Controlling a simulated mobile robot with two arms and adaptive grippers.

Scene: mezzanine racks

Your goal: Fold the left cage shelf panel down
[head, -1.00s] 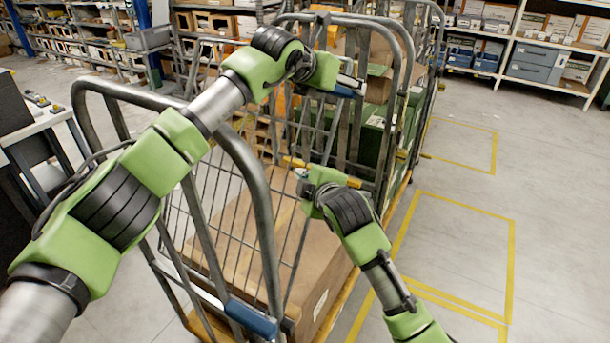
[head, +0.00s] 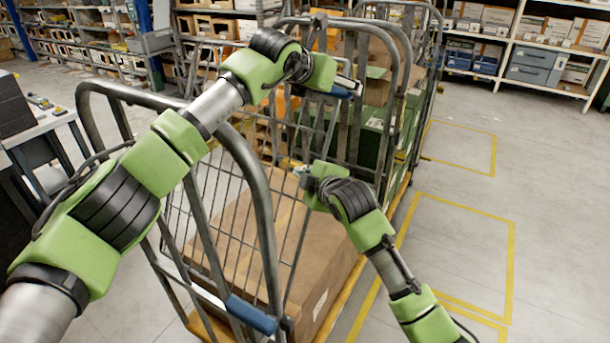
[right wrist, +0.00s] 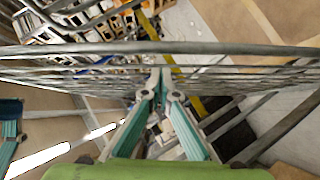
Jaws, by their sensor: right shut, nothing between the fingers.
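The left cage (head: 262,200) is a grey tube-framed roll cage in the middle of the head view. Its wire mesh panel (head: 205,195) stands upright; I cannot tell for sure whether this is the shelf panel. My right gripper (head: 303,171) is shut and empty, above the brown box inside the cage. In the right wrist view its teal fingers (right wrist: 160,82) meet at the tips, close to a grey bar (right wrist: 200,49) and mesh seen nearly edge-on. My left gripper (head: 348,87) is at the cage's far upper part by the tubes; its finger opening is unclear.
A large brown box (head: 325,270) fills the cage floor. Another cage with green crates (head: 366,145) stands directly behind. Open floor with yellow lines lies to the right. Stocked shelves (head: 545,60) line the back, and a table (head: 40,125) stands at left.

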